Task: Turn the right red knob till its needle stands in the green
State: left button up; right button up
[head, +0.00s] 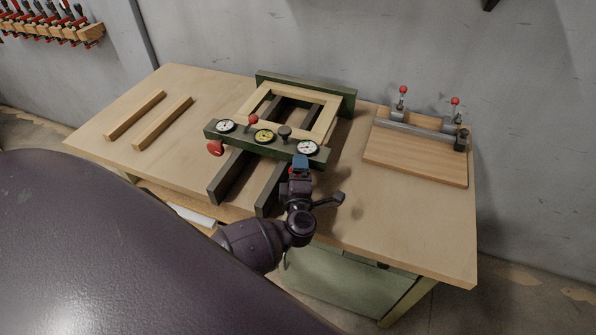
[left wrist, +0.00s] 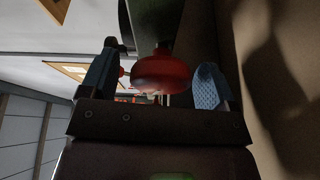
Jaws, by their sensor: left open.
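The right red knob (left wrist: 160,72) shows in the left wrist view between the two blue fingertips of my left gripper (head: 300,162). The gripper is open, with a gap visible on the right side of the knob; contact on the left is hard to judge. In the head view the gripper hides this knob, just below the right white dial (head: 307,147) on the green press beam (head: 244,139). The dial's needle is too small to read. The left red knob (head: 215,148) sits below the left white dial (head: 225,126). My right gripper is not in view.
Two wood strips (head: 162,123) lie left; a board with red-tipped clamps (head: 415,159) lies right.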

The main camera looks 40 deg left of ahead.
pick_arm(q)
jog(key=shift+a, duration=0.1)
jog(key=shift+c, duration=0.3)
jog(key=c, duration=0.9)
jog(key=shift+o, duration=0.2)
jog(key=shift+f+n+g+h, duration=0.1)
jog(key=shift+n+g+h, duration=0.3)
jog(key=shift+n, duration=0.7)
jog(key=shift+n+g+h, duration=0.3)
jog(key=shift+n+h, duration=0.1)
jog(key=shift+n, duration=0.7)
jog(key=o, duration=0.9)
jog(key=v, duration=1)
jog(key=shift+s+d+b, duration=0.25)
jog(key=shift+s+b, duration=0.05)
jog(key=shift+b, duration=0.1)
